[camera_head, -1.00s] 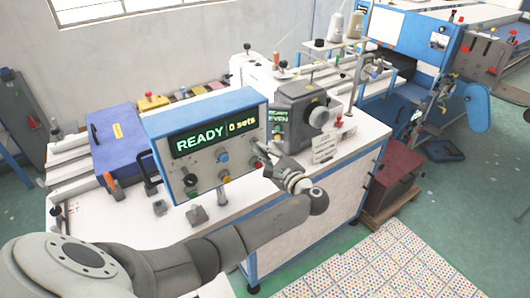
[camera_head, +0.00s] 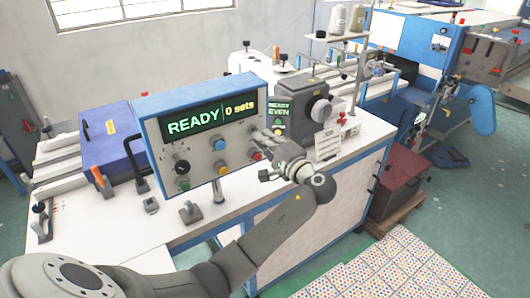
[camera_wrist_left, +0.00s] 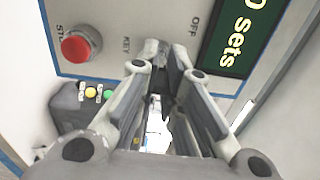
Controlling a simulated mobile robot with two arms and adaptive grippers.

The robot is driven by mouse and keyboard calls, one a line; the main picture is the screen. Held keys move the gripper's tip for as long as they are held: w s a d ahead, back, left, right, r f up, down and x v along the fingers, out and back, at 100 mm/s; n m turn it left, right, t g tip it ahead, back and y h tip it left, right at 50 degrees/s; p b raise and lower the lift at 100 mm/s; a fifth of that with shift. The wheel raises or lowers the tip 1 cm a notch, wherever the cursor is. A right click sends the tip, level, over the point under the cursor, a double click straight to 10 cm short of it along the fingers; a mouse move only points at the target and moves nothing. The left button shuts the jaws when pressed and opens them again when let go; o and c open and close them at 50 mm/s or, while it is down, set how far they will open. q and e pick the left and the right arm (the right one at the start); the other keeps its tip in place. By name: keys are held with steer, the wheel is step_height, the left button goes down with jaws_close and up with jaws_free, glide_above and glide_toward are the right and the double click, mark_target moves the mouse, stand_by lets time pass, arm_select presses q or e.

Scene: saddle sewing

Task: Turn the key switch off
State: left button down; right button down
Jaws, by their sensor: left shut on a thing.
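The blue-framed control box (camera_head: 205,84) stands on the white table, its lit display (camera_head: 209,117) reading "READY" and "0 sets". My left gripper (camera_head: 261,134) is at the right part of its front panel. In the left wrist view, my left gripper's fingers (camera_wrist_left: 166,74) are closed together at the panel, between the printed words "KEY" and "OFF". The key switch itself is mostly hidden by the fingers, so its turn position cannot be read. A red button (camera_wrist_left: 82,45) sits beside the fingers, clear of them. My right gripper is not in view.
Blue, yellow and green buttons and small knobs share the panel. A grey machine head (camera_head: 301,108) stands close to the right of the box. A blue case (camera_head: 104,140) lies to the left. The front table strip holds small metal blocks (camera_head: 190,212).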

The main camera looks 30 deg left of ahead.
arm_select(q)
steer(key=n+b, duration=0.2)
steer(key=b, duration=0.2)
steer(key=n+b, duration=0.3)
steer(key=b, duration=0.1)
steer(key=f+n+b, duration=0.1)
steer(key=n+b, duration=0.1)
steer(key=b, duration=0.1)
steer(key=shift+n+b, duration=0.4)
steer(key=shift+r+n+b, duration=0.2)
steer(key=shift+n+b, duration=0.7)
steer(key=shift+b, duration=0.3)
steer(key=c, duration=1.1)
jaws_free()
steer(key=shift+w+d, duration=0.1)
steer(key=shift+o, duration=0.5)
steer(key=shift+s+r, duration=0.25)
steer(key=shift+w, duration=0.1)
